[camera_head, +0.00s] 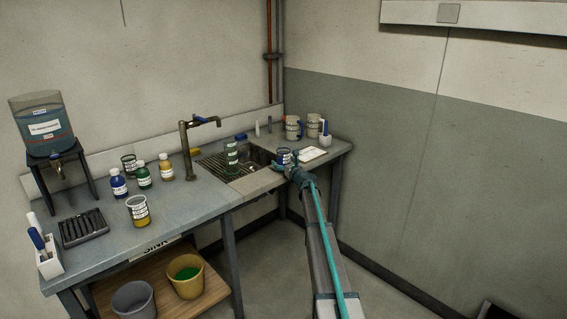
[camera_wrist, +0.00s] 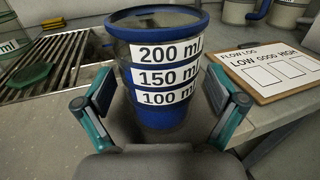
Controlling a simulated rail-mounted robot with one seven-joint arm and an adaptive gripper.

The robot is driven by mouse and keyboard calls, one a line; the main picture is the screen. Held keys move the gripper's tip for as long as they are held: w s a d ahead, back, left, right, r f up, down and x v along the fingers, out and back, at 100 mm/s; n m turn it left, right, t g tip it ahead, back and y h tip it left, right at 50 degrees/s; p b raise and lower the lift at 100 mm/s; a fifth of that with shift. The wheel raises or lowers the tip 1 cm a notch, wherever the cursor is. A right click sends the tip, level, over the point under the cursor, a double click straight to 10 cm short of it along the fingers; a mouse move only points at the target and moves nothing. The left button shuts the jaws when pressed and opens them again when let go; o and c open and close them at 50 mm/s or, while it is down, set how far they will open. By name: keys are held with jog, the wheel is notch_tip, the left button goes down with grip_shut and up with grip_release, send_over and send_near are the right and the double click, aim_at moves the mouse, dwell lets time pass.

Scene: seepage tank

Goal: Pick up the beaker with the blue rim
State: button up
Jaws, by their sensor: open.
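The beaker with the blue rim (camera_wrist: 157,65) stands upright on the bench in the wrist view. It has white labels reading 200 ml, 150 ml and 100 ml. My gripper (camera_wrist: 168,98) is open, with one finger on each side of the beaker's lower half. A gap shows between the beaker and at least the right finger; contact is not clear. In the head view the beaker (camera_head: 284,155) is small and partly hidden by my gripper (camera_head: 293,167), at the right of the sink.
A flow log clipboard (camera_wrist: 268,70) lies close to the right of the beaker. Mugs (camera_head: 293,127) stand behind. Bottles (camera_head: 143,174) and a yellow-filled beaker (camera_head: 138,211) stand further left.

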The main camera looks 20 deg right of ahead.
jog(key=c, duration=1.4)
jog(key=shift+r, duration=0.25)
